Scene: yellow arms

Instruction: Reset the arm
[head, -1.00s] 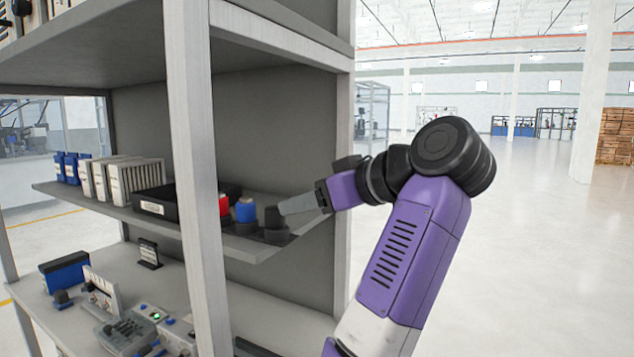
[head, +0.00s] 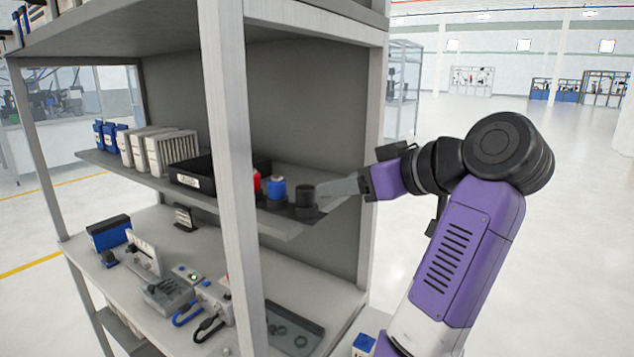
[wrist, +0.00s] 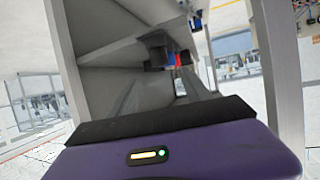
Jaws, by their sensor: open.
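My gripper (head: 326,190) reaches in from the right over the middle shelf of a grey rack. In the head view its pale grey fingers end right beside a black cylinder (head: 305,203) at the shelf's right end; I cannot tell whether they touch it. The jaws are open, and I see nothing held. In the wrist view the purple gripper housing (wrist: 185,150) fills the bottom, with the fingers pointing forward into the rack. My purple and black arm is bent, with its elbow high at the right of the head view.
The middle shelf (head: 275,229) also holds a blue cylinder (head: 276,188), a red one partly behind the post, a black bin (head: 192,172) and grey boxes. The rack's front post (head: 232,180) stands left of my gripper. Open floor (head: 585,210) lies to the right.

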